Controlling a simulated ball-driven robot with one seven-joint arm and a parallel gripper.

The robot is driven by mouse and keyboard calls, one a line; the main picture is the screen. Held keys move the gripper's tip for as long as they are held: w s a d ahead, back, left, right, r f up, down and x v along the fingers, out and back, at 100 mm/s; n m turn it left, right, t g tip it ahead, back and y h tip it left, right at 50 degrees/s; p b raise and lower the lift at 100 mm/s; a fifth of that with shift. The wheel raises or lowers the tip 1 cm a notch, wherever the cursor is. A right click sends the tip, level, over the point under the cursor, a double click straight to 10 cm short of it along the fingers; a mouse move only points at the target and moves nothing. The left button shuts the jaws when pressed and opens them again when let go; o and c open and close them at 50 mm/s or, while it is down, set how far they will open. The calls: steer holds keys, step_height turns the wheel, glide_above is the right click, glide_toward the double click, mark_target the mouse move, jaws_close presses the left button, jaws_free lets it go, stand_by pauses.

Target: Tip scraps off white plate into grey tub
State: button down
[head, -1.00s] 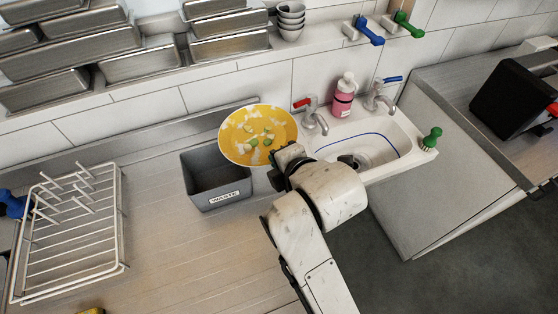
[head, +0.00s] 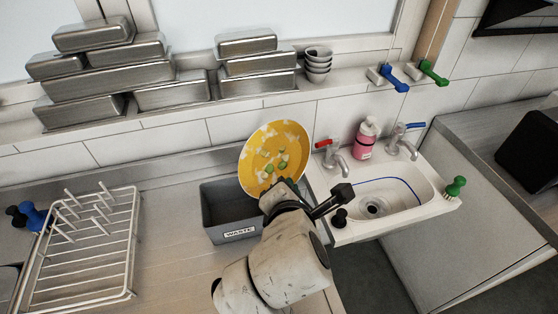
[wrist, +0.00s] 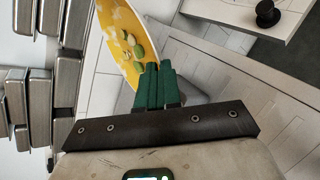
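A plate (head: 258,146), yellow with white patches rather than plain white, is held up and steeply tilted, its face toward the head camera. Several green and pale scraps (head: 283,165) lie on its face. My gripper (head: 281,187) holds it at its lower rim; in the wrist view the green fingers (wrist: 153,86) are closed together at the plate (wrist: 112,22). The grey tub (head: 213,226), labelled WASTE, stands on the counter below and left of the plate. The plate overlaps the tub's back right part in the head view. Inside the tub, I see no scraps in the visible part.
A white wire dish rack (head: 132,248) stands at left. The sink (head: 420,203) is at right, with taps, a pink soap bottle (head: 366,140), a green brush (head: 455,187) and a black plug (head: 339,216). Metal pans (head: 110,84) line the ledge behind. Counter between rack and tub is clear.

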steer(key=shift+a+r, duration=0.1)
stand_by(0.3)
steer(key=shift+s+a+r+n+t+h+p, duration=0.35)
steer(key=shift+a+r+n+t+h+p, duration=0.25)
steer(key=shift+a+r+n+h+p, duration=0.15)
steer(key=shift+d+f, duration=0.1)
steer(key=shift+s+a+r+n+t+h+p, duration=0.35)
steer(key=shift+a+r+n+t+h, duration=0.2)
steer(key=shift+a+n+t, duration=0.15)
steer(key=shift+a, duration=0.15)
steer(key=shift+s+a+n+h, duration=0.15)
steer(key=shift+a+n+h, duration=0.1)
steer(key=shift+h, duration=0.05)
steer(key=shift+r+p, duration=0.1)
steer(key=shift+p, duration=0.2)
stand_by(0.9)
